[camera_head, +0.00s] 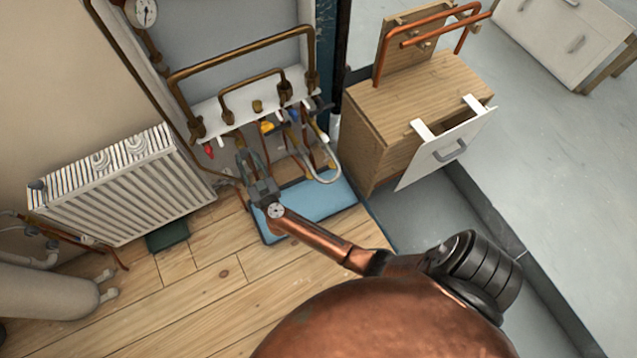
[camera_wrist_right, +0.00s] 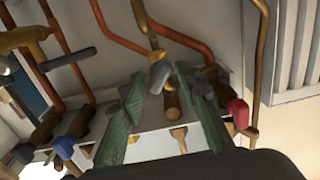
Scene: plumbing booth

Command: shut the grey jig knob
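A grey knob (camera_wrist_right: 160,76) shows in the right wrist view, on a brass-coloured fitting below a pipe. It appears between the fingertips of my right gripper (camera_wrist_right: 158,85), with gaps at its sides; I cannot tell how far beyond the tips it lies. The green-padded fingers are apart and hold nothing that I can see. In the head view my right gripper (camera_head: 250,160) reaches to the underside of the pipe board, where it hides the knob. My left gripper is not in view.
A red knob (camera_wrist_right: 238,112) is close to the right finger. A yellow valve with a grey lever (camera_wrist_right: 68,58) is at the left. Copper pipes surround the fingers. In the head view a white radiator (camera_head: 120,185) stands left and a wooden cabinet (camera_head: 375,120) right.

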